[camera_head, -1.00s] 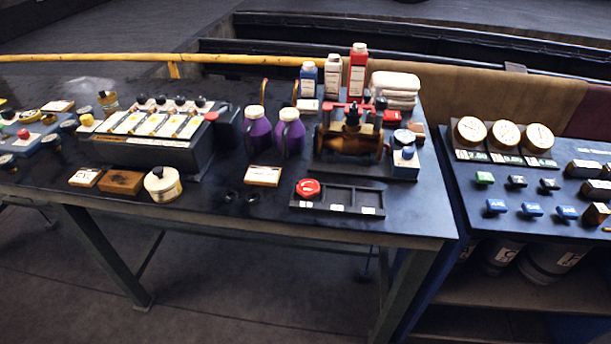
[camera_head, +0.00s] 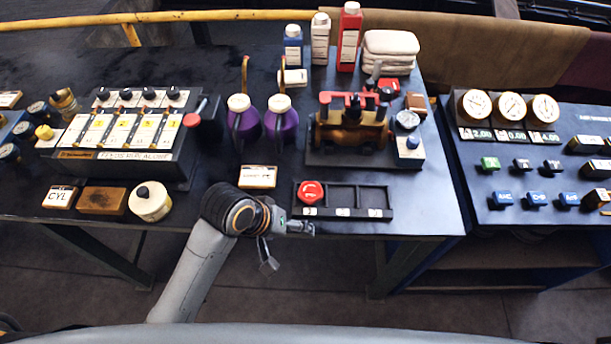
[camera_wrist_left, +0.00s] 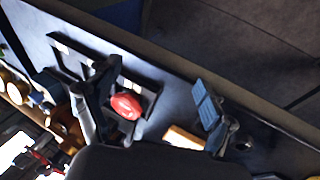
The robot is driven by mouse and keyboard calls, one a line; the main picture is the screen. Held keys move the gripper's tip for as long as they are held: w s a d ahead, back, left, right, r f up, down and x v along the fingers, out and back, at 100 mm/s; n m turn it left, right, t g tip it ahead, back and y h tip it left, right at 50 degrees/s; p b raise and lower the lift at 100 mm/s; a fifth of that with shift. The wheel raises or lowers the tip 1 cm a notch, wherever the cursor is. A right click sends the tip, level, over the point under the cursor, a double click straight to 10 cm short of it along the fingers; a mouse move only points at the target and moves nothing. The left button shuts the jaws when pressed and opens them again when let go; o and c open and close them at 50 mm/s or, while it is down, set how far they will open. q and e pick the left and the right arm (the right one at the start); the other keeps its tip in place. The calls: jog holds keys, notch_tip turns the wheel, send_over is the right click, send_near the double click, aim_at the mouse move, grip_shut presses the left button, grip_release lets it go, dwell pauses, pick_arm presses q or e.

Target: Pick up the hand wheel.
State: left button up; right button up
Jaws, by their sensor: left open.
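The hand wheel (camera_head: 311,191) is a small red round piece in the left compartment of a black three-compartment tray (camera_head: 375,213) near the table's front edge. My left gripper (camera_head: 286,246) is open and empty, just in front of the tray and to the left of the hand wheel, apart from it. In the left wrist view the red hand wheel (camera_wrist_left: 125,106) shows between the two spread fingers (camera_wrist_left: 155,97), nearer the left one. Part of the tray is hidden behind that finger. My right gripper is not in view.
A labelled block (camera_head: 258,177) lies left of the tray. A brass valve assembly (camera_head: 350,133) with red parts stands behind it. Two purple oil cans (camera_head: 281,121) stand back left. A gauge panel (camera_head: 510,135) is on the right. The tray's other two compartments look empty.

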pick_arm(q)
jog(key=w+d+r+n+g, duration=0.1)
jog(key=w+d+r+g, duration=0.1)
jog(key=w+d+r, duration=0.35)
notch_tip(320, 180, up, 7)
jog(key=n+y, duration=0.4)
send_over(310, 190)
jog(key=shift+g, duration=0.3)
jog(key=f, duration=0.2)
jog(key=f+p, duration=0.1)
jog(key=f, duration=0.4)
jog(key=shift+s+a+p, duration=0.2)
jog(key=shift+a+p, duration=0.1)
jog(key=shift+p, duration=0.1)
jog(key=shift+w+d+f+p, duration=0.2)
jog(key=shift+f+p, duration=0.2)
jog(key=shift+f, duration=1.1)
jog(key=shift+w+d+f+p, duration=0.15)
jog(key=shift+f+p, duration=0.25)
jog(key=shift+f, duration=1.05)
jog(key=shift+s, duration=0.1)
jog(key=c, duration=1.5)
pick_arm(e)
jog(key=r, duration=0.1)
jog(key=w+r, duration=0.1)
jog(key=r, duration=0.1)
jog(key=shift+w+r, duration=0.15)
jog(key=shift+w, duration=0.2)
